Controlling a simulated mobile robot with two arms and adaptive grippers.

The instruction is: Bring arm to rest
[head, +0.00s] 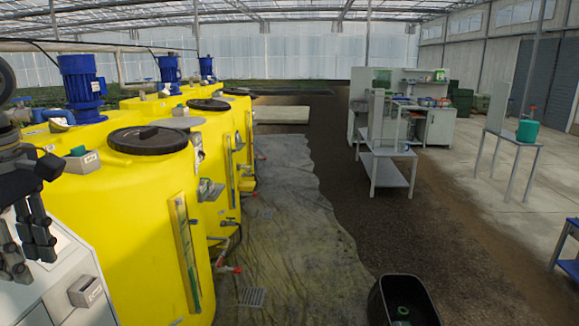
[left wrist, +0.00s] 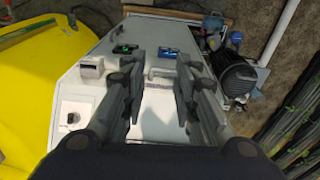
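My left arm comes in at the left edge of the head view. My left gripper (head: 26,245) points down beside the nearest yellow tank, over a white cabinet (head: 62,262). In the left wrist view the two dark fingers of my left gripper (left wrist: 158,95) stand well apart with nothing between them. The white cabinet top (left wrist: 160,122) shows below and between them. The fingers look above this surface; I cannot tell the exact gap. My right arm and gripper are not in view.
Yellow tanks (head: 145,235) with dark lids stand close right of my left gripper. A small grey box (head: 86,291) is on the cabinet. A dark motor (left wrist: 238,78) lies beyond the cabinet. A black bin (head: 405,300) stands at front right. The floor between mat and bench is open.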

